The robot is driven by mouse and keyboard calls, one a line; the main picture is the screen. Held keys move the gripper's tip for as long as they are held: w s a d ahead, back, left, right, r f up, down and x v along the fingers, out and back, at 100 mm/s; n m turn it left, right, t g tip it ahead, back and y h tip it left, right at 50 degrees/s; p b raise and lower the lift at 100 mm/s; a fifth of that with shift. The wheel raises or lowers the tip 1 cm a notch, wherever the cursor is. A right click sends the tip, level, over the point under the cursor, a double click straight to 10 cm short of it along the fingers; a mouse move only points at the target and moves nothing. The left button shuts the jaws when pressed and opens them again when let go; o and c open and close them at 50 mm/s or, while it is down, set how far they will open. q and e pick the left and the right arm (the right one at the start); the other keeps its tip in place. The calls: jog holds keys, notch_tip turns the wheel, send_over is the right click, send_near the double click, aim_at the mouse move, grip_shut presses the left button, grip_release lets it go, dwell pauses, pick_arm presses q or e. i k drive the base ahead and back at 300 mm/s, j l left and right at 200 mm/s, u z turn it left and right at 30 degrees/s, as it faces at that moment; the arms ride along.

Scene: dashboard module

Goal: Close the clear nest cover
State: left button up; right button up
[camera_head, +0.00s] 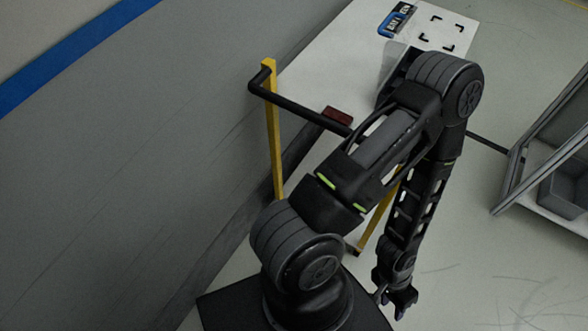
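My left arm rises from the bottom, bends at the elbow and hangs down to the right. My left gripper (397,302) is low over the floor, well away from the white tabletop (315,80). It is too small and dark to tell if its fingers are apart, and I see nothing in it. A pale, see-through panel (393,62) shows at the left of my elbow on the tabletop. It may be the clear cover, but my arm hides most of it, so I cannot tell its angle. My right gripper is out of view.
The table has yellow posts (272,130) and a black handle bar (300,108). A dark red block (337,115) sits near its edge. A label (397,20) and corner marks (440,33) lie at the back. A grey wall is left; a framed rack (550,150) is right.

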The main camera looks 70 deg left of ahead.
aim_at(380, 31)
jog(key=u, duration=2.15)
jog(key=k+l+u, duration=0.2)
jog(key=l, duration=0.25)
jog(key=k+l+u, duration=0.2)
jog(key=l, duration=0.2)
